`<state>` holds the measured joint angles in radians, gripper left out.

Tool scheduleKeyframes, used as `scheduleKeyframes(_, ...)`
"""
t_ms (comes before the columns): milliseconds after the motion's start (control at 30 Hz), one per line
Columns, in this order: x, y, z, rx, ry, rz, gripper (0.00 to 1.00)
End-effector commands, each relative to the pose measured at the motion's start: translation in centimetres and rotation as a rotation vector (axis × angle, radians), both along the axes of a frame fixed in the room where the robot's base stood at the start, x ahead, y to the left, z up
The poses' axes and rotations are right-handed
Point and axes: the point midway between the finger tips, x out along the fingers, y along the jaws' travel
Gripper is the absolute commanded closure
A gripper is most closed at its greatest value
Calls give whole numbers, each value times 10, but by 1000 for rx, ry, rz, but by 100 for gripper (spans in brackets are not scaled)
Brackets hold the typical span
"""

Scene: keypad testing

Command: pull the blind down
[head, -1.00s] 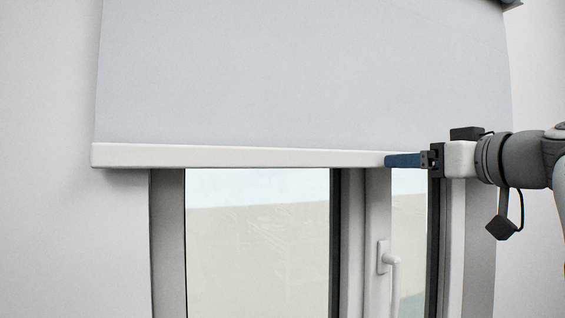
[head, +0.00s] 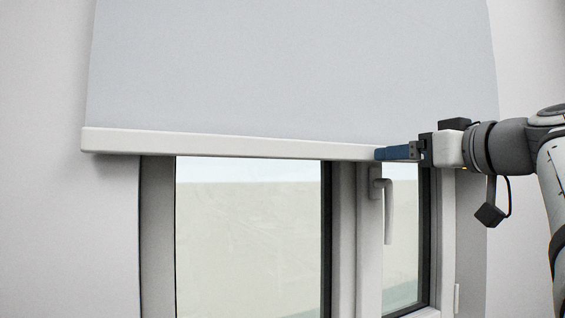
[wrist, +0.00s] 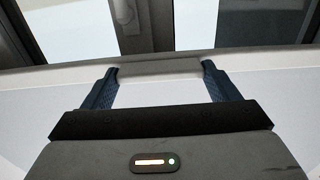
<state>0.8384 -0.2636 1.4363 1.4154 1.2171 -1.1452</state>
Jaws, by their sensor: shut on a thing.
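The pale grey blind (head: 290,70) hangs over the upper part of the window, with a white bottom bar (head: 220,145). My gripper (head: 380,153) reaches in from the right, its blue fingers at the right part of the bar. In the wrist view my gripper (wrist: 160,72) has one fingertip at each end of a short grey piece (wrist: 160,67) at the bar's edge. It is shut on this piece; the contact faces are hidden.
Below the bar are the window's glass panes (head: 250,240), grey frames and a white window handle (head: 388,210). The bar is just above the handle's top. Plain wall (head: 40,220) lies to the left.

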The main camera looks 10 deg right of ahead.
Motion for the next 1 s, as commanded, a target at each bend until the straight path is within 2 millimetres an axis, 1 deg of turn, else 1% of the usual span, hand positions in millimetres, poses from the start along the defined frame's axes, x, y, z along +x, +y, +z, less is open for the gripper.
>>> scheduleKeyframes(33,0,0,-24,0,1,1,59)
scheduleKeyframes(467,0,0,-113,1,1,0,59)
scheduleKeyframes(700,0,0,-165,1,1,0,59)
scheduleKeyframes(900,0,0,-202,2,2,0,59)
scheduleKeyframes(1000,0,0,-216,2,2,0,59)
